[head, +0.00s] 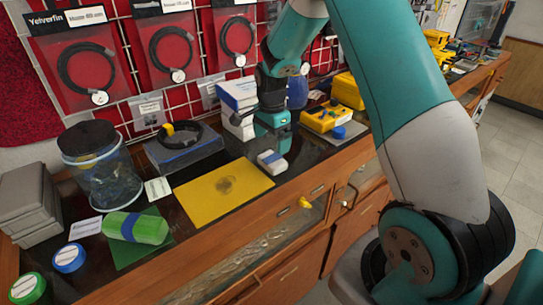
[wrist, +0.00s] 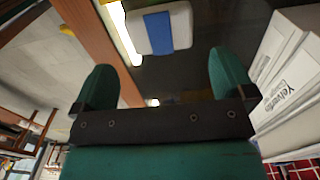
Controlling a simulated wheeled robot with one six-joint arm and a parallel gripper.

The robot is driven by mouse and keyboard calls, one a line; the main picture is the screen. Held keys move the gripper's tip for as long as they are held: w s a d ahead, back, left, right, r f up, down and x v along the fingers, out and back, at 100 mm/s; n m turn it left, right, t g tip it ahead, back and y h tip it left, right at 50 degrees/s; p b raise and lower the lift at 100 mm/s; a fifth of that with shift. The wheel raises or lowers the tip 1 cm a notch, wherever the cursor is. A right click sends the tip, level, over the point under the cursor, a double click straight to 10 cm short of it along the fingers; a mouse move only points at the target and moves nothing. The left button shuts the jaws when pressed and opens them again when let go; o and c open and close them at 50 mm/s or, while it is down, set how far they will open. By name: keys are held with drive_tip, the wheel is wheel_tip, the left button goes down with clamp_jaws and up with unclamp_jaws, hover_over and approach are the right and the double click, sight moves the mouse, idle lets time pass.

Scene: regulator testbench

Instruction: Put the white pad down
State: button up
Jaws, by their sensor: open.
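The white pad (head: 272,161), a small white block with a blue band, lies on the dark glass counter top just right of the yellow mat's far corner. It also shows in the wrist view (wrist: 160,28), ahead of the fingertips and apart from them. My gripper (head: 271,132) is just behind the pad in the head view. In the wrist view my gripper (wrist: 165,75) has its two teal fingers spread wide with nothing between them. The fingertips are hard to make out in the head view.
A yellow mat (head: 210,196) with a dark smudge lies left of the pad. White boxes (head: 238,97) stand close beside my gripper and show in the wrist view (wrist: 292,70). A yellow device (head: 326,118) is to the right. The counter's wooden front edge (head: 262,207) is near.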

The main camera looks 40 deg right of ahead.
sight(269, 161)
drive_tip(key=s+a+r+n+y, duration=0.2)
drive_tip(key=s+a+r+n, duration=0.75)
drive_tip(key=a+r, duration=0.4)
drive_tip(key=s+a+r+n+y, duration=0.1)
drive_tip(key=s+a+n, duration=0.4)
drive_tip(key=s+n, duration=0.2)
drive_tip(key=s+a+r+n+y, duration=0.1)
drive_tip(key=s+a+r+n, duration=0.1)
drive_tip(key=s+a+n, duration=0.3)
drive_tip(key=s+n, duration=0.3)
drive_tip(key=s, duration=0.3)
drive_tip(key=shift+s+a+r, duration=0.15)
drive_tip(key=shift+s+a, duration=0.15)
drive_tip(key=shift+s, duration=0.05)
